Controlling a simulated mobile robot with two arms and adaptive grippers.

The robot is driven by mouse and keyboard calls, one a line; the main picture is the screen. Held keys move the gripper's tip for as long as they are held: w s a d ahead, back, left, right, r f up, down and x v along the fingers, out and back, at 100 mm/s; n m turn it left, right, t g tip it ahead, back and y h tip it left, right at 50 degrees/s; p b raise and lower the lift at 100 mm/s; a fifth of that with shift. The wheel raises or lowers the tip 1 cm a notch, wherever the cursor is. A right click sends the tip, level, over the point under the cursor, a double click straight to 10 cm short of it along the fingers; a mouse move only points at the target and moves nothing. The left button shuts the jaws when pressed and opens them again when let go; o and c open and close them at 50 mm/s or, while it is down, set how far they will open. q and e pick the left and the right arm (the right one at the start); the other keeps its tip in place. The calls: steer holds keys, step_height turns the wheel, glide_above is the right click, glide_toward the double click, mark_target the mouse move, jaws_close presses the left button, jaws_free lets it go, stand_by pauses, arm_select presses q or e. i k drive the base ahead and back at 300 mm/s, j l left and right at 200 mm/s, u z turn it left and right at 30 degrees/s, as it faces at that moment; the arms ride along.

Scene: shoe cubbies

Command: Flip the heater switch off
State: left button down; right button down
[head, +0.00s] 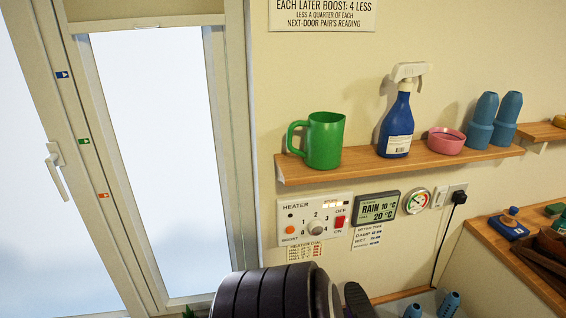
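I cannot tell which way the switch is tipped. A round dial (317,228) with numbers around it is left of the switch, and an orange boost button (290,229) is at the far left. Neither of my grippers can be made out. A dark ribbed shape fills the bottom centre, below the panel, apart from the switch in the picture.
A wooden shelf (430,163) above the panel holds a green mug (324,142), blue spray bottle (397,125), pink bowl (446,141) and blue cups. A grey display (376,208), round gauge (416,201) and plugged socket (457,196) are right of the panel. A glazed door is left.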

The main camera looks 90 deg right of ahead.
mark_target(340, 221)
steer(key=l+z, duration=0.1)
steer(key=z, duration=2.85)
